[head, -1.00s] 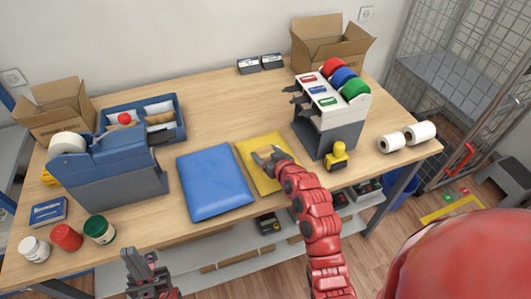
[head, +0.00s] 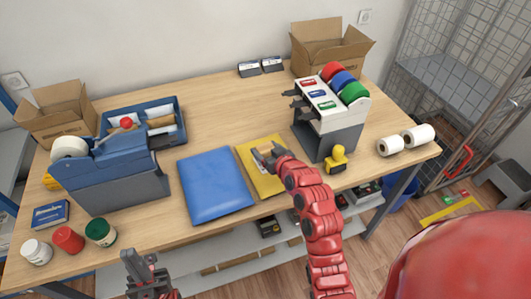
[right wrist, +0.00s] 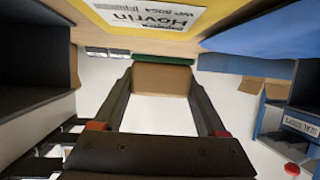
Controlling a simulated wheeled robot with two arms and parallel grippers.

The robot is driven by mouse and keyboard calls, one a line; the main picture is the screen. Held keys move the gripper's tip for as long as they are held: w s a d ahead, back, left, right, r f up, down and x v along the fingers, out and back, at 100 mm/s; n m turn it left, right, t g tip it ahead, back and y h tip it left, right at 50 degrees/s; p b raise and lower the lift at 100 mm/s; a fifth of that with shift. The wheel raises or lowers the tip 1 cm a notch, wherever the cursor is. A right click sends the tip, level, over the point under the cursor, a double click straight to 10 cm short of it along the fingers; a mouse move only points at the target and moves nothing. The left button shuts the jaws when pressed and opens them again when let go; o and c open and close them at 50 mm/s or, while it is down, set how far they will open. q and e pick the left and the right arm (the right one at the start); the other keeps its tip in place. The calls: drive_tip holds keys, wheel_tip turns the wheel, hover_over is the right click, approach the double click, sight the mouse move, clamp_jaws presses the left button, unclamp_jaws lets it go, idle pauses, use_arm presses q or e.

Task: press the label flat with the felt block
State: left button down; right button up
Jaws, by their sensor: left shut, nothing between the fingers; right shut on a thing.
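The yellow mailer (head: 272,183) lies on the table, right of the blue mailer (head: 214,186). Its white printed label (right wrist: 150,14) shows at the top of the right wrist view, cut off by the frame edge; whether it lies fully flat cannot be told. My right gripper (head: 264,156) is over the far part of the yellow mailer. In the right wrist view it is shut on the felt block (right wrist: 163,80), tan with a green face on the mailer's side. A gap seems to separate block and mailer. My left gripper (head: 147,268) is shut and empty at the table's front edge.
A dispenser with coloured rolls (head: 330,115) and a yellow-handled stamp (head: 337,158) stand right of the yellow mailer. A blue-grey tape dispenser (head: 115,180) and several jars (head: 68,239) are at left.

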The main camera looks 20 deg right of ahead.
wheel_tip(320, 180, up, 2)
drive_tip(key=d, duration=0.1)
drive_tip(key=d+r, duration=0.1)
drive_tip(key=d, duration=0.2)
drive_tip(key=shift+w+r, duration=0.15)
drive_tip(key=shift+w, duration=0.2)
drive_tip(key=shift+f+b, duration=1.05)
drive_tip(key=shift+f, duration=1.95)
drive_tip(key=shift+f+b, duration=0.65)
drive_tip(key=shift+b, duration=0.1)
drive_tip(key=shift+s, duration=0.1)
drive_tip(key=shift+r+p, duration=1.2)
drive_tip(key=shift+r, duration=1.85)
